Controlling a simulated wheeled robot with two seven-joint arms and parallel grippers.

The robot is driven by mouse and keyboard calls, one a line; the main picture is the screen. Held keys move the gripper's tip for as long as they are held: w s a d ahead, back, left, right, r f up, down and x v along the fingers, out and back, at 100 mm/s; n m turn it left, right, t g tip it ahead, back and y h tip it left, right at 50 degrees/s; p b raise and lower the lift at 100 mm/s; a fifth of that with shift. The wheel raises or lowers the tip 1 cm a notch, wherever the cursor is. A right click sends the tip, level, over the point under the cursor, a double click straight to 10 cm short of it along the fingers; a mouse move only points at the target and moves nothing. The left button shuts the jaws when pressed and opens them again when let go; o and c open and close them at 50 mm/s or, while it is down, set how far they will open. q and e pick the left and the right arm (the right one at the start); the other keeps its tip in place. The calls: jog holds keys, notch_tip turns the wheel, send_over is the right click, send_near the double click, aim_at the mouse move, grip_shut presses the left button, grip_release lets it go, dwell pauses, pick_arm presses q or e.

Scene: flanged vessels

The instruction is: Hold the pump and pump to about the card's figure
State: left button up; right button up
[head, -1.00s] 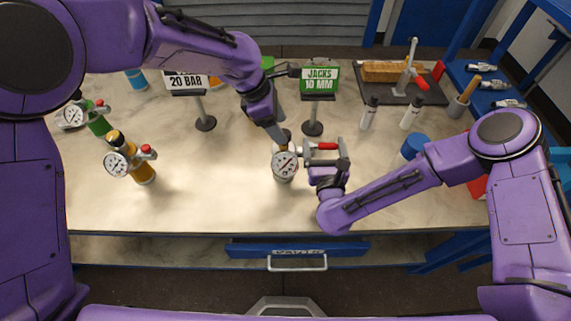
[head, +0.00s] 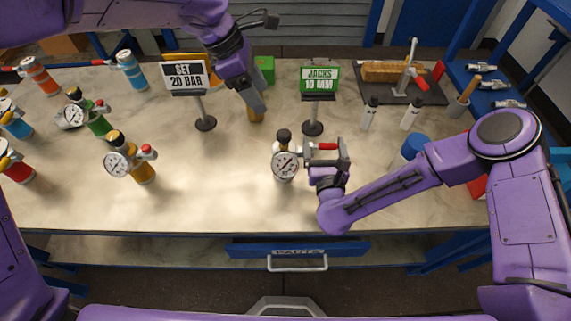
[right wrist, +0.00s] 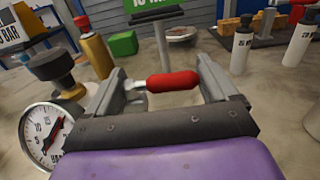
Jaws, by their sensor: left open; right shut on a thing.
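The pump (head: 284,160) stands upright mid-table, with a black knob on top and a round white gauge (head: 286,166) facing me. In the right wrist view its gauge (right wrist: 44,135) is partly cut off; a red needle points up and right, its exact figure unclear. My right gripper (head: 326,160) is at the pump's right side, shut on its red-gripped handle (right wrist: 173,81), which lies between the fingers. My left gripper (head: 257,108) is open, behind and left of the pump, apart from it. The card (head: 185,77) reads "SET 20 BAR".
A green "JACKS 10 MM" sign (head: 319,80) stands behind the pump. A yellow vessel (head: 143,170) with a gauge and several coloured vessels stand at left. White bottles (head: 369,115) and a dark board (head: 400,92) are at back right. The front middle is clear.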

jog(key=o, duration=1.2)
pick_arm(q)
jog(key=v, duration=0.4)
jog(key=shift+a+r, duration=0.1)
jog(key=shift+r, duration=0.2)
pick_arm(e)
jog(key=shift+s, duration=0.1)
